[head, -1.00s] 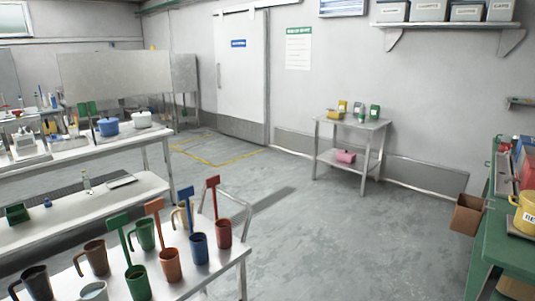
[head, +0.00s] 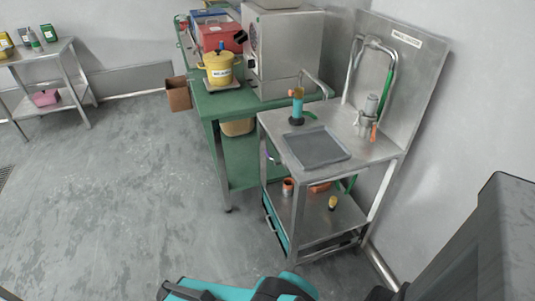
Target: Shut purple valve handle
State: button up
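The steel stand (head: 385,152) has a tall back panel with bent pipes and a metal fitting (head: 367,117) with an orange part. Teal and black parts of my own arm show at the bottom edge. My gripper's fingers are not in view.
A grey tray (head: 317,147) and a teal-and-orange upright item (head: 297,104) are on the stand. A green bench (head: 222,104) left of it holds a yellow pot (head: 218,71) and a steel machine (head: 284,55). A cardboard box (head: 178,94) stands beyond. The floor at left is clear.

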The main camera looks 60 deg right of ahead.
aim_at(266, 152)
jog(key=u, duration=1.35)
jog(key=k, duration=0.1)
jog(key=z, duration=3)
jog(key=k, duration=0.5)
jog(key=z, duration=0.05)
jog(key=i, duration=1)
jog(key=z, duration=0.1)
